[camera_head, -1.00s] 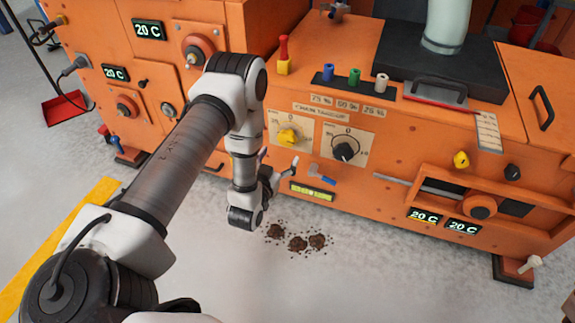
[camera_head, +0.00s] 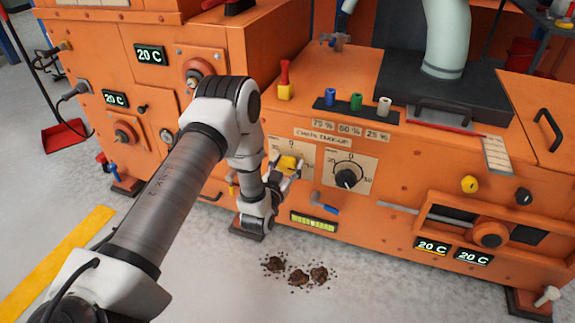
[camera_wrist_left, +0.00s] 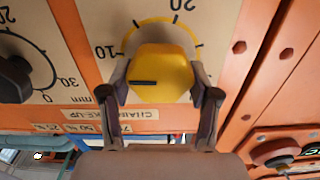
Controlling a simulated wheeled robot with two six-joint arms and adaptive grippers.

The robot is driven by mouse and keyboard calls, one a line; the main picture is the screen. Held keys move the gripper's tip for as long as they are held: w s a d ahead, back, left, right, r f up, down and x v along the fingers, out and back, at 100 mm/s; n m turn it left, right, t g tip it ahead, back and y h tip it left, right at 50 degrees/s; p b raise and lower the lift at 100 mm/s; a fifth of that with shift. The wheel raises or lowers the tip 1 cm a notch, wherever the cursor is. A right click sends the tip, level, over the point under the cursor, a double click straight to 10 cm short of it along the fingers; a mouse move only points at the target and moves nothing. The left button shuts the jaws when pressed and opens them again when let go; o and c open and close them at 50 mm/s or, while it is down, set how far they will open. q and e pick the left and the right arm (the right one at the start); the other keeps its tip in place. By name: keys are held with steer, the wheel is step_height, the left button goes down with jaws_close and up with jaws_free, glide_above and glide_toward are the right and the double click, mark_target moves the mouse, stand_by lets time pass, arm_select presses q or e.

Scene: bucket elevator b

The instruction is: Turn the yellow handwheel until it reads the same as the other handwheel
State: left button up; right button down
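The yellow handwheel (camera_head: 288,162) sits on a beige dial plate on the orange machine's front. In the left wrist view the yellow handwheel (camera_wrist_left: 165,72) appears upside down, with a black line on its face extending left of centre; 10 and 20 show on its scale. My left gripper (camera_head: 285,172) is at the handwheel, its two fingers (camera_wrist_left: 162,78) spread on either side of it. I cannot tell whether they touch it. The black handwheel (camera_head: 347,178) is on the neighbouring plate to the right; its exact reading is unclear. My right gripper is not in view.
Blue, green and white pegs (camera_head: 356,102) stand on a ledge above the dials. Brown clumps (camera_head: 299,277) lie on the floor. A yellow knob (camera_head: 469,184) sits further right.

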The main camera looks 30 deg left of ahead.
arm_select(q)
steer(key=shift+c, duration=1)
steer(key=shift+r+m+p, duration=0.15)
steer(key=shift+m+p, duration=0.35)
steer(key=shift+p, duration=0.3)
steer(key=m+p, duration=0.4)
steer(key=p, duration=0.1)
steer(key=shift+d+r+m, duration=0.1)
steer(key=shift+d+m, duration=0.05)
steer(key=shift+m, duration=0.25)
steer(key=m+p, duration=0.2)
steer(key=shift+p, duration=0.35)
steer(key=shift+d+f+m+p, duration=0.1)
steer(key=shift+f+m+p, duration=0.1)
steer(key=shift+m+p, duration=0.45)
steer(key=shift+f+m+p, duration=0.15)
steer(key=shift+m+p, duration=0.1)
steer(key=shift+m, duration=0.8)
